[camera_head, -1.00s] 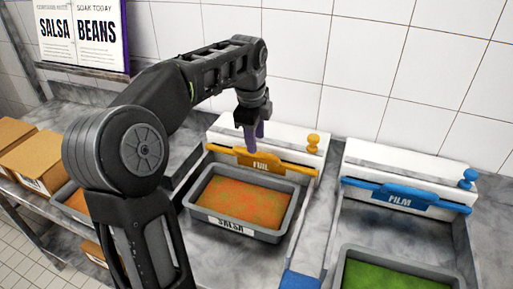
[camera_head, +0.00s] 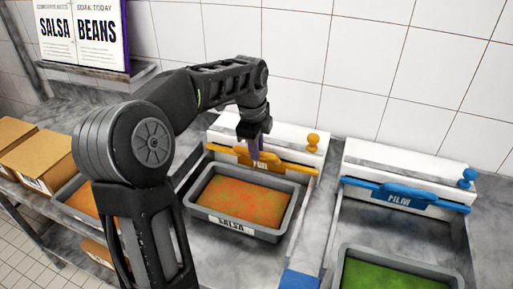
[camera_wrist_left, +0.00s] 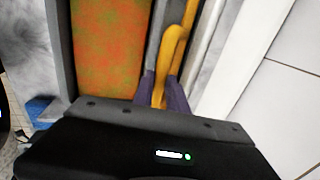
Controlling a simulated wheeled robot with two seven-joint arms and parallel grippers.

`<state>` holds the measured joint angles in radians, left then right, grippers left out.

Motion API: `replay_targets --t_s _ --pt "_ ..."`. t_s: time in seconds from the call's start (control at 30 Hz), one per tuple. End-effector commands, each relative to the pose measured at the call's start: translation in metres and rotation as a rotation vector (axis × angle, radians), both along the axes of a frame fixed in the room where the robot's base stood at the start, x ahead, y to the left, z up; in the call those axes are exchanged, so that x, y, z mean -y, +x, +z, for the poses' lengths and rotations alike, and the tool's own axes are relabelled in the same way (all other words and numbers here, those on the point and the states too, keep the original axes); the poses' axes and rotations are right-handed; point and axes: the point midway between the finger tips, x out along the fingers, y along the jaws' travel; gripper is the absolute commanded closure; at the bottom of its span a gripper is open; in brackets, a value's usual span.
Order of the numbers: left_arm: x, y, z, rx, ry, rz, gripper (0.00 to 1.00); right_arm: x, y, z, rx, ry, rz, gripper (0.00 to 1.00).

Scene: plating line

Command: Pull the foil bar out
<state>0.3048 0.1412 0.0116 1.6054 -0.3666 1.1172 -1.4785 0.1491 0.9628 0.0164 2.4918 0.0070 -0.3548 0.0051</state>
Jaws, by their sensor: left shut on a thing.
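The yellow foil bar (camera_head: 292,170) with its FOIL label runs along the front of the left white dispenser (camera_head: 281,140). My left gripper (camera_head: 255,153) reaches down to it from behind the salsa tray, with purple fingers. In the left wrist view, the two purple fingers (camera_wrist_left: 164,92) are on either side of the yellow bar (camera_wrist_left: 173,48), shut on its raised handle part. The fingers partly hide the label in the head view. My right gripper is not in view.
The grey SALSA tray (camera_head: 199,209) with orange-green food sits just in front of the bar. A second dispenser with a blue FILM bar (camera_head: 440,204) stands to the right, with a green-filled tray (camera_head: 345,259) in front. Cardboard boxes (camera_head: 42,158) stand at the left.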

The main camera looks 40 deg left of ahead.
Motion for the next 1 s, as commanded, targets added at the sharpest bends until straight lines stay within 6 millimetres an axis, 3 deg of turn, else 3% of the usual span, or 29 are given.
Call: replay_targets --t_s 0.13,1.0 --pt "0.0 0.0001 0.0001 0.0 0.0 0.0 1.0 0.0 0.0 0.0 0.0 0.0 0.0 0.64" --pt "0.0001 0.0002 0.0003 0.001 0.0 0.0 1.0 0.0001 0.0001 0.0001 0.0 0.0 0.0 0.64"
